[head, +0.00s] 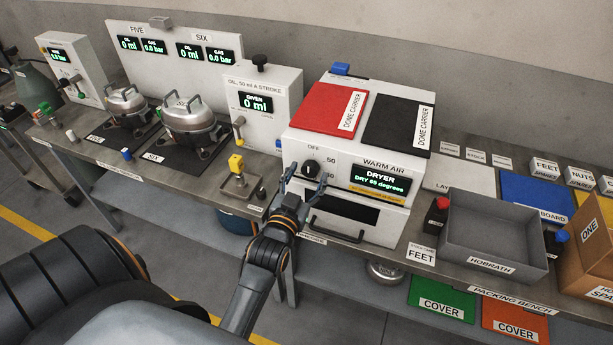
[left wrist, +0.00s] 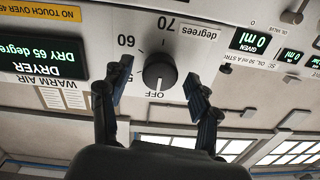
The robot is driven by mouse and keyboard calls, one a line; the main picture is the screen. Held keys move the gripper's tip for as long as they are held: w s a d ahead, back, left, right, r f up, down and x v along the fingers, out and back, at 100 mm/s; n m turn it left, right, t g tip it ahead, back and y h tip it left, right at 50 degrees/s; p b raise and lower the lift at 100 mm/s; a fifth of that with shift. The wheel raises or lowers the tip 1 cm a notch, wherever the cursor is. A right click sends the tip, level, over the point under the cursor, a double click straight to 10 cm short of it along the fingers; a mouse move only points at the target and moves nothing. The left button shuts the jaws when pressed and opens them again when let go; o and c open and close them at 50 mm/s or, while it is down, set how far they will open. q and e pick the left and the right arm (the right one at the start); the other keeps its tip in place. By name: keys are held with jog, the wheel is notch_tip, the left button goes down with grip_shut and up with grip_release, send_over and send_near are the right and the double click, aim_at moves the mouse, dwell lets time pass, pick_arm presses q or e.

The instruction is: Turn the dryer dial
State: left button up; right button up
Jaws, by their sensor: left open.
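The dryer (head: 345,150) is a white box on the bench, with a display reading "DRYER, DRY 65 degrees" (head: 381,180). Its round black dial (head: 311,169) is on the front face, left of the display. In the left wrist view, which is upside down, the dial (left wrist: 160,72) has a pale mark on the side towards "OFF", with "60" and "70" printed around it. My left gripper (head: 307,179) is open in front of the dial. Its two fingers (left wrist: 158,82) stand on either side of the dial, apart from it in the wrist view. My right gripper is not seen.
Red (head: 329,108) and black (head: 398,122) dome carrier pads lie on top of the dryer. A drawer handle (head: 337,232) is below the dial. An oil unit (head: 262,105) and a yellow-topped fixture (head: 237,165) stand left; a grey Hobrath tray (head: 490,264) stands right.

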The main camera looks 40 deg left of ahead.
pick_arm(q)
jog(key=shift+r, duration=0.1)
notch_tip(320, 180, up, 10)
dwell(0.4)
dwell(0.4)
